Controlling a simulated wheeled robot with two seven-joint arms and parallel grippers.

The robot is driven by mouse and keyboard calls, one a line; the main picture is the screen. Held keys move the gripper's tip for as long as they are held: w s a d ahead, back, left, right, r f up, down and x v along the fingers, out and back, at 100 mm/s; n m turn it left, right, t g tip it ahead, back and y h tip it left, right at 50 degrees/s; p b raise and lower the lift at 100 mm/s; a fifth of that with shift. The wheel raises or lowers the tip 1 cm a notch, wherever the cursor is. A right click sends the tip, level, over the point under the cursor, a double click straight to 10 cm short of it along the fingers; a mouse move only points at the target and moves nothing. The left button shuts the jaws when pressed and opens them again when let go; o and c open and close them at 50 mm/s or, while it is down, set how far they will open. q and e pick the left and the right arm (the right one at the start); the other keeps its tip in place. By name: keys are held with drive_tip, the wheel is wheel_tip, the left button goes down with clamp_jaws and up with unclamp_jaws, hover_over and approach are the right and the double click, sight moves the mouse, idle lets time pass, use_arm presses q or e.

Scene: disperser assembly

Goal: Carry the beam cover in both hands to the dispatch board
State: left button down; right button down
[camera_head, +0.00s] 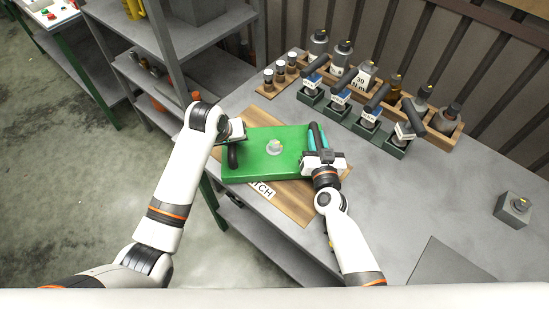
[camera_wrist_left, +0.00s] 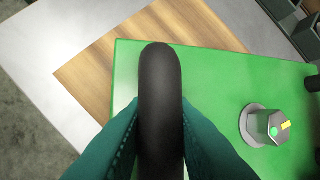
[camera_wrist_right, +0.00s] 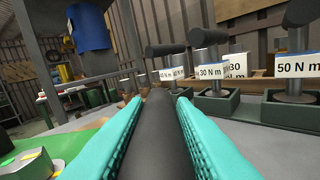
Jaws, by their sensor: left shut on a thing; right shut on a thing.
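The green beam cover (camera_head: 262,160) is held level over the wooden dispatch board (camera_head: 292,207) on the grey table. It has a grey knob with a yellow mark (camera_head: 273,147) in its middle and a black handle at each end. My left gripper (camera_head: 235,140) is shut on the left black handle (camera_wrist_left: 160,95). My right gripper (camera_head: 318,150) is shut on the other black handle (camera_wrist_right: 155,130). The board's label, ending in "TCH" (camera_head: 262,189), shows at the cover's front edge. Whether the cover touches the board cannot be told.
Green holders with torque tools (camera_head: 368,122) marked in N m stand behind the cover, with bottles in wooden racks (camera_head: 440,122). A grey block (camera_head: 514,209) sits at the right. The table (camera_head: 420,205) is clear between. Grey shelving (camera_head: 170,60) stands at the left.

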use_arm(q)
drive_tip(key=shift+f, duration=0.35)
use_arm(e)
drive_tip(key=shift+w+d+f, duration=0.1)
drive_tip(key=shift+w+f, duration=0.05)
use_arm(q)
drive_tip(key=c, duration=1.3)
unclamp_jaws()
drive_tip(key=shift+s+r, duration=0.1)
use_arm(e)
drive_tip(key=c, duration=1.2)
unclamp_jaws()
use_arm(q)
drive_tip(key=shift+o, duration=0.2)
drive_tip(key=shift+r, duration=0.1)
use_arm(e)
drive_tip(key=shift+s, duration=0.2)
use_arm(q)
drive_tip(key=shift+r, duration=0.15)
use_arm(e)
drive_tip(key=shift+s+f, duration=0.1)
use_arm(q)
drive_tip(key=v, duration=1.1)
drive_tip(key=shift+s+r, duration=0.25)
use_arm(e)
drive_tip(key=s, duration=1.1)
drive_tip(key=shift+s+d, duration=0.35)
drive_tip(key=shift+s, duration=0.05)
use_arm(q)
drive_tip(key=shift+a, duration=0.1)
